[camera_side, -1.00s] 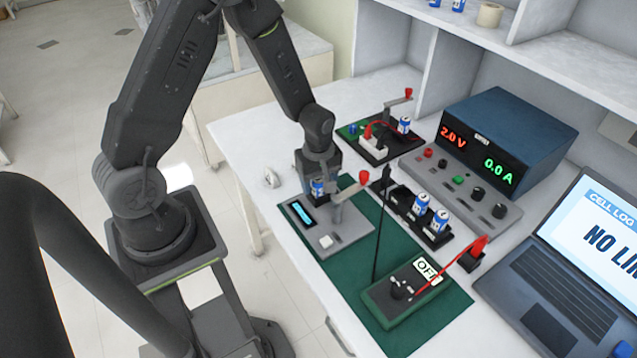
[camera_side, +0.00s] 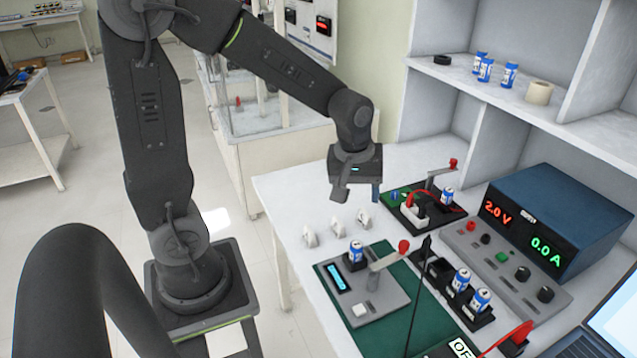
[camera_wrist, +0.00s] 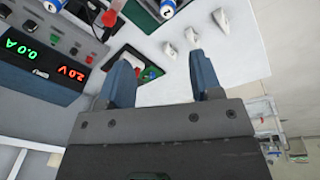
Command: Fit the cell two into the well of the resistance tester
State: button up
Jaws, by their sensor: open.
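A blue-and-white cell (camera_side: 356,251) stands upright in the black well at the back left of the grey resistance tester (camera_side: 385,299). The tester has a lit cyan display and a lever with a red knob (camera_side: 404,246), which is swung to the right of the cell. My gripper (camera_side: 357,193) is open and empty, raised above and behind the tester, clear of the cell. In the wrist view its two blue fingers (camera_wrist: 163,85) are apart with nothing between them.
Two cells (camera_side: 461,279) (camera_side: 481,299) stand in a black rack (camera_side: 437,270) right of the tester. Another cell (camera_side: 447,196) stands on a board with a red-knobbed lever. White clips (camera_side: 337,228) line the table behind the tester. A power supply (camera_side: 556,230) stands at right.

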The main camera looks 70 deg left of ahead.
jog(key=s+d+r+m+t, duration=0.4)
jog(key=s+r+m, duration=0.6)
jog(key=s+m, duration=0.1)
jog(key=shift+s+d, duration=0.35)
jog(key=shift+s, duration=0.3)
